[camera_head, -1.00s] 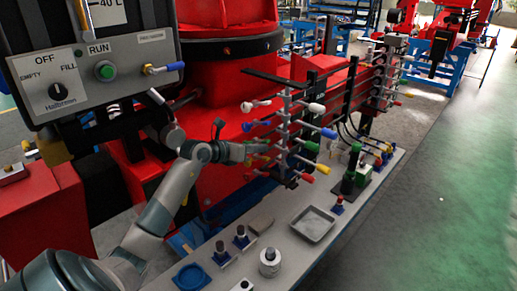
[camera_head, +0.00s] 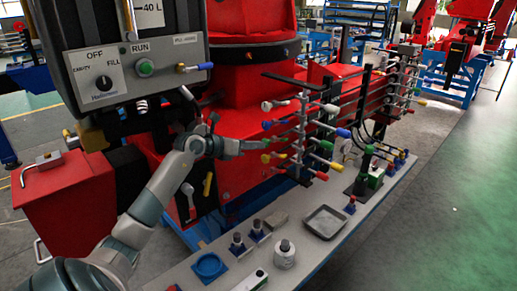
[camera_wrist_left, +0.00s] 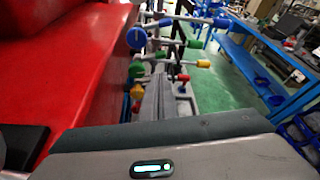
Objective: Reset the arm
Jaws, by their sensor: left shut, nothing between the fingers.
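My left arm reaches in from the lower left in the head view. Its left gripper (camera_head: 258,145) is shut and empty, pointing right toward the rack of coloured levers (camera_head: 301,135). In the left wrist view the shut fingers (camera_wrist_left: 155,98) point at the same levers, with blue (camera_wrist_left: 137,38), green, yellow and red knobs close around the tips. I cannot tell whether the fingertips touch a lever. My right gripper is not in view.
A control box (camera_head: 125,70) with a dial and green button hangs at upper left. Open floor (camera_head: 455,190) lies to the right.

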